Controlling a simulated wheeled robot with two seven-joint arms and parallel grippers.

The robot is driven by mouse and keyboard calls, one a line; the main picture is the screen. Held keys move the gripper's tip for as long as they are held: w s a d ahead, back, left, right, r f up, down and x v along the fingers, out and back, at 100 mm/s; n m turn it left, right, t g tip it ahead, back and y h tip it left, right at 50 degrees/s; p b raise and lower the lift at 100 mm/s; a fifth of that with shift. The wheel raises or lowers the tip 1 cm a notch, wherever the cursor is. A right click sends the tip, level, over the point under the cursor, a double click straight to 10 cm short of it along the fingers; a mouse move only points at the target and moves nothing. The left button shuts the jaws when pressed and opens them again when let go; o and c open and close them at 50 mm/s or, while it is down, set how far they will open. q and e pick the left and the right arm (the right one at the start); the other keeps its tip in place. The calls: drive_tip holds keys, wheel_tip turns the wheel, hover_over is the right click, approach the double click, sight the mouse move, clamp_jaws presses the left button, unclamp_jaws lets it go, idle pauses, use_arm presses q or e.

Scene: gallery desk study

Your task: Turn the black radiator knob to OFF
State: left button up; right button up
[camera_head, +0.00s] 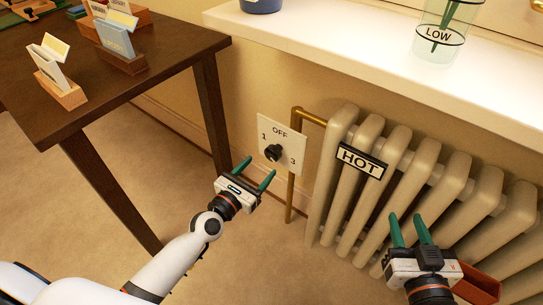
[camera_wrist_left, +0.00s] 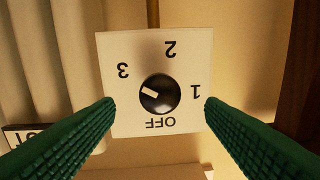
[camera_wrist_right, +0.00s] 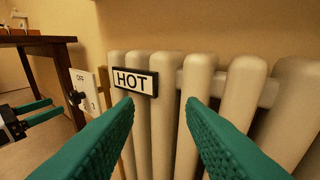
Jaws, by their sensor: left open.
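The black radiator knob (camera_head: 273,152) sits on a white dial plate (camera_head: 293,140) on the wall, left of the radiator. In the left wrist view the plate appears upside down, with OFF, 1, 2 and 3 around the knob (camera_wrist_left: 165,100). The knob's white mark points towards the 3 side. My left gripper (camera_head: 261,165) is open in front of the plate. Its green fingers appear either side of the knob, with nothing between them and apart from it. My right gripper (camera_head: 405,216) is open and empty in front of the radiator.
A cream radiator (camera_head: 370,130) with a HOT sign (camera_head: 360,160) stands right of the plate, beside a brass pipe (camera_head: 292,180). A white shelf (camera_head: 350,50) overhangs it. A dark table (camera_head: 150,85) stands left. A reddish-brown object (camera_head: 477,287) lies near my right gripper.

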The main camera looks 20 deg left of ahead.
sight(270, 157)
use_arm(q)
drive_tip(key=x, duration=0.6)
drive_tip(key=shift+w+d+b, duration=0.2)
drive_tip(key=shift+w+b, duration=0.1)
drive_tip(key=shift+w, duration=0.25)
use_arm(e)
drive_tip(key=shift+w+a+r+t, duration=0.15)
drive_tip(key=shift+r+t, duration=0.25)
drive_tip(key=shift+r, duration=0.2)
drive_tip(key=shift+w+a+r+t, duration=0.1)
drive_tip(key=shift+r+t, duration=0.3)
drive_tip(key=shift+r, duration=0.15)
use_arm(q)
drive_tip(key=c, duration=1)
drive_tip(key=shift+o, duration=0.2)
drive_tip(key=shift+f, duration=0.1)
